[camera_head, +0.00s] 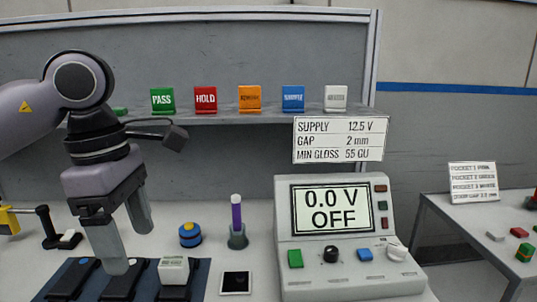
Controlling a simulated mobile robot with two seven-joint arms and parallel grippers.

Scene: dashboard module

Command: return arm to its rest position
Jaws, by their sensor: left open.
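My left arm comes in from the left and its gripper (128,241) points down over the dark blue mat (202,272) at the front left. Its two grey fingers are apart with nothing visible between them. The nearer finger overlaps a black block on the mat in the picture; I cannot tell whether they touch. A block with a pale top (174,270) sits on the mat to the right of the fingers. My right gripper is not seen.
A power unit (343,250) reading 0.0 V OFF stands at center right. Colored signs (205,101) line the shelf behind. A side table (452,215) is at right.

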